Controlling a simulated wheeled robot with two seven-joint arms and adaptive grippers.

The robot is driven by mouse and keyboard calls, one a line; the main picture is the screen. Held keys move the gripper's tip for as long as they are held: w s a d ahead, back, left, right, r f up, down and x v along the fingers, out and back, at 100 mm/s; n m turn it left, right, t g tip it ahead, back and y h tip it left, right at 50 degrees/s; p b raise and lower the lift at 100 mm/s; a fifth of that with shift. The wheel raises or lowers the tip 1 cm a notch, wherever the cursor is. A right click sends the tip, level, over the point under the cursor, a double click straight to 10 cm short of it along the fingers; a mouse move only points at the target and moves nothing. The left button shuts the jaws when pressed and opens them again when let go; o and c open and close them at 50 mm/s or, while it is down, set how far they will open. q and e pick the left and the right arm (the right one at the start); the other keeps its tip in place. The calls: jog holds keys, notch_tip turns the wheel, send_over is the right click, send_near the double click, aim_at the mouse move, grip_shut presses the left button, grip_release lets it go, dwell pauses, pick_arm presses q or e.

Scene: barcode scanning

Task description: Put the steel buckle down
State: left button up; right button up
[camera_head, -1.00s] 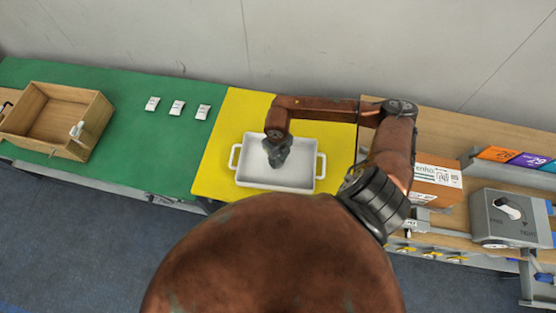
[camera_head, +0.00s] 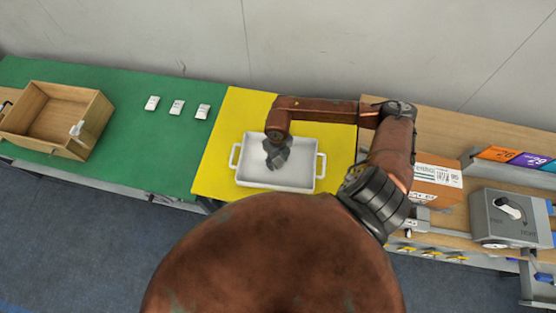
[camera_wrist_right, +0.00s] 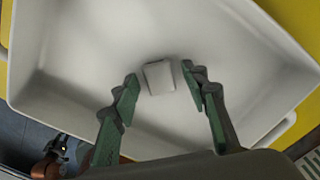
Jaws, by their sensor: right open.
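The item I take for the steel buckle is a small pale grey block (camera_wrist_right: 158,77). It lies on the floor of the white tray (camera_head: 249,176) in the right wrist view. My right gripper (camera_head: 278,158) points down into the tray. In the wrist view its two green-padded fingers (camera_wrist_right: 160,84) are open, one on each side of the block, with a visible gap to it. In the head view the gripper hides the block. My left gripper is not in view.
The tray stands on a yellow mat (camera_head: 218,140). Several small white packets (camera_head: 177,107) lie on the green mat (camera_head: 130,130) at left, near a wooden box (camera_head: 62,112). A carton (camera_head: 436,180) and a grey dial unit (camera_head: 505,216) stand at right.

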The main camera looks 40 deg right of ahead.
aim_at(278, 162)
notch_tip(278, 162, up, 12)
jog(key=shift+r+b, duration=0.15)
jog(key=shift+b, duration=0.2)
